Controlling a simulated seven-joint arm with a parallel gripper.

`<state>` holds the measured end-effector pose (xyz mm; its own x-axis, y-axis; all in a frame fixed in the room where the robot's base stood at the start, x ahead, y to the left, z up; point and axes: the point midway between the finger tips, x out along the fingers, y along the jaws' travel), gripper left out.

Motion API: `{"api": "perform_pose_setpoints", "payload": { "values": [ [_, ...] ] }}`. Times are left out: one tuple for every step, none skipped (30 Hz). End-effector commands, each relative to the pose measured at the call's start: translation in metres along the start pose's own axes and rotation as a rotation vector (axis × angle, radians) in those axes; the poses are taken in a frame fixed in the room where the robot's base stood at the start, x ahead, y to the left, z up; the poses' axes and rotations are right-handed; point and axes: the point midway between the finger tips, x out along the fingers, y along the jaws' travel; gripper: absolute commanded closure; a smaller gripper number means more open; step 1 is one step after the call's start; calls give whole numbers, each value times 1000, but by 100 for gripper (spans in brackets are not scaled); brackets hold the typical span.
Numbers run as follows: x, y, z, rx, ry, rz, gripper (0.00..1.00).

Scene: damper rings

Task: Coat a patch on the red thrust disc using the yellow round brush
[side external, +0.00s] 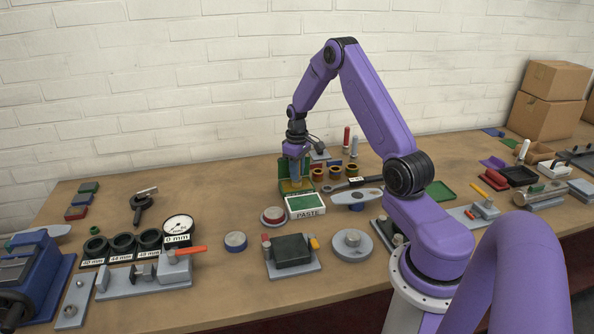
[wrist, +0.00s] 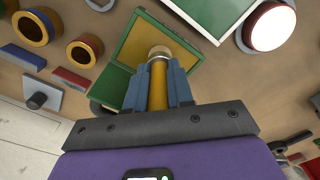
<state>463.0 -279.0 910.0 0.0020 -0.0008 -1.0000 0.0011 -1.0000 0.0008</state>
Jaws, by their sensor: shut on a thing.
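My gripper (wrist: 161,82) is shut on the yellow round brush (wrist: 158,75), with the handle between its blue fingers and the pale round tip pointing away. In the side view my gripper (side external: 295,172) is low over a green and yellow holder (side external: 297,187). The holder also shows in the wrist view (wrist: 137,47), under or around the brush; I cannot tell if they touch. The red thrust disc (side external: 273,220), red-rimmed with a pale top, lies left of the holder, and it shows at upper right in the wrist view (wrist: 268,26). A white tray labelled PASTE (side external: 311,213) with a green face stands between.
A dial gauge (side external: 178,229) is at left. Bare tabletop lies left of the holder.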

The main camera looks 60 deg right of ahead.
Motion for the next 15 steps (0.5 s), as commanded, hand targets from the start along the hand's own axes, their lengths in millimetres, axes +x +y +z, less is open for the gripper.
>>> {"api": "perform_pose_setpoints", "payload": {
  "values": [
    [0, 0, 1, 0, -2, -1, 100],
    [-2, 0, 1, 0, -2, -1, 100],
    [-4, 0, 0, 0, -1, -1, 100],
    [-6, 0, 0, 0, -1, -1, 100],
    [-9, 0, 0, 0, -1, -1, 100],
    [-12, 0, 0, 1, -1, -1, 100],
    [-14, 0, 0, 1, -1, 0, 100],
    [-16, 0, 0, 0, 0, 0, 100],
    [-19, 0, 0, 0, 0, 0, 100],
    [-21, 0, 0, 0, -1, 0, 100],
    [-23, 0, 0, 0, -1, 0, 100],
    [-26, 0, 0, 0, 0, 0, 100],
    [-28, 0, 0, 0, 0, 0, 100],
    [-30, 0, 0, 0, 0, 0, 100],
    [-33, 0, 0, 0, 0, 0, 100]
  ]
}}
